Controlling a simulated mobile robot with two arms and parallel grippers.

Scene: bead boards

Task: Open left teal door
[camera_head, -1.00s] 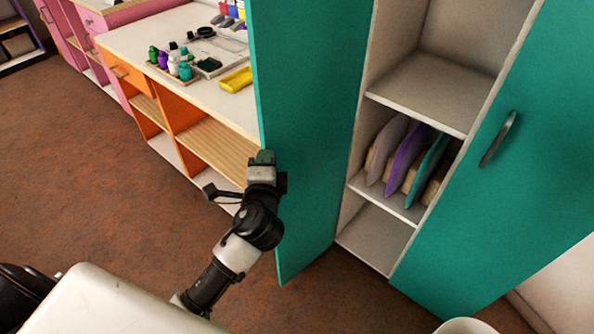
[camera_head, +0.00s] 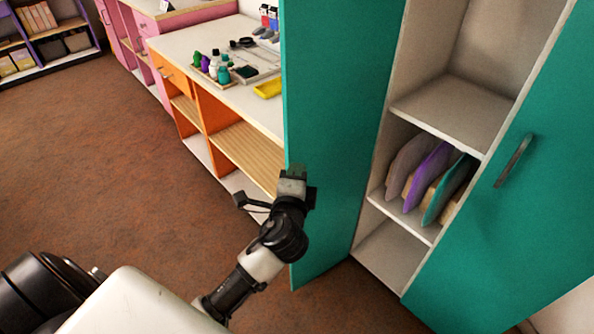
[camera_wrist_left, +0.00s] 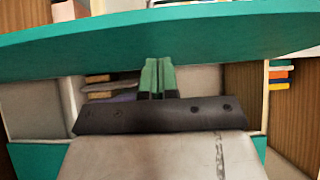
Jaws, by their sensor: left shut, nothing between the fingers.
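The left teal door (camera_head: 335,130) stands swung out from the cabinet, with its edge toward me and the cabinet interior exposed. In the left wrist view the teal door (camera_wrist_left: 230,35) spans the top as a wide panel. My left gripper (camera_head: 293,173) is at the free edge of this door, shut and empty. Its green fingertips (camera_wrist_left: 158,75) point at the door in the wrist view; whether they touch it I cannot tell. My right gripper is not in view.
Open cabinet shelves (camera_head: 452,112) hold grey, purple and teal boards (camera_head: 428,175). An orange counter (camera_head: 215,120) with bottles and a yellow tray (camera_head: 268,88) stands left of the door. Pink units are behind it. The brown floor (camera_head: 110,170) at left is clear.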

